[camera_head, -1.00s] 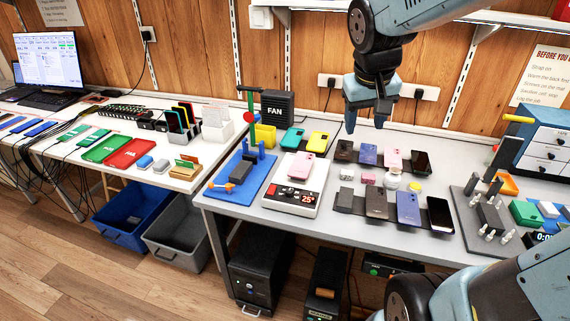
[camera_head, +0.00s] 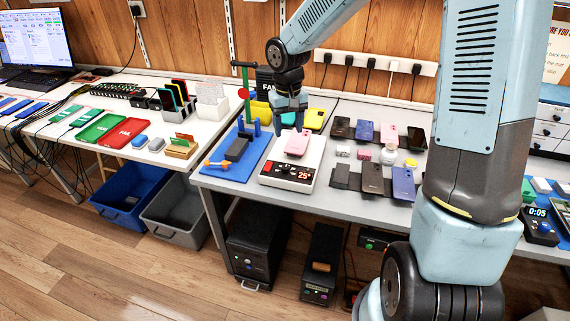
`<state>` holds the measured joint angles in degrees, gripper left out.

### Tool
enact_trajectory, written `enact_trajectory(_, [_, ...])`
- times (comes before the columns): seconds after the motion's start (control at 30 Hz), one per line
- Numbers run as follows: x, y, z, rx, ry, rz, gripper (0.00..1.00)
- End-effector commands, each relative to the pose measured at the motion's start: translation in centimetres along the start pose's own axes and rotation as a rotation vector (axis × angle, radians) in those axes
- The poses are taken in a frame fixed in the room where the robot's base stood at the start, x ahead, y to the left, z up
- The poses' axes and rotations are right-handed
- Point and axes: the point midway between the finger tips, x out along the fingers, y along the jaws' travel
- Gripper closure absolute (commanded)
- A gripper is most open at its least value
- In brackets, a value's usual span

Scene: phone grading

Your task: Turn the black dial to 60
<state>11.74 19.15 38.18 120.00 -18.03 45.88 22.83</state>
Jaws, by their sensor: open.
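The heating plate (camera_head: 312,152) is a white box with a pink phone (camera_head: 297,143) lying on top. Its dark front panel carries a lit red display (camera_head: 304,175) reading about 25° and red marks at the left. A small dark round shape beside the display seems to be the black dial (camera_head: 281,169); its pointer is too small to read. My gripper (camera_head: 289,124) is open, pointing down, just behind and above the pink phone. It is apart from the dial, and its fingers look empty.
Left of the heating plate is a blue fixture (camera_head: 222,172) with an orange-handled tool. A green stand (camera_head: 244,80) rises behind it. Several phones and small jars lie to the right. My arm hides part of the right side. Bins (camera_head: 177,226) stand below on the floor.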

Motion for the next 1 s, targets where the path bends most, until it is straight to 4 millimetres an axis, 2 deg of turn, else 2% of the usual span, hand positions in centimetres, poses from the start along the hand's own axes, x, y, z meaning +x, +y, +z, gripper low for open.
enact_trajectory(0.27, [1.8,-0.7,-0.6,-0.005,-0.010,-0.020,0.45])
enact_trajectory(0.37, [3.0,-0.8,-0.5,-0.004,-0.012,-0.020,0.45])
enact_trajectory(0.8, [10.6,-0.9,-0.5,-0.006,-0.012,-0.019,0.45])
enact_trajectory(1.0, [13.2,-1.0,-0.5,-0.006,-0.010,-0.019,0.45])
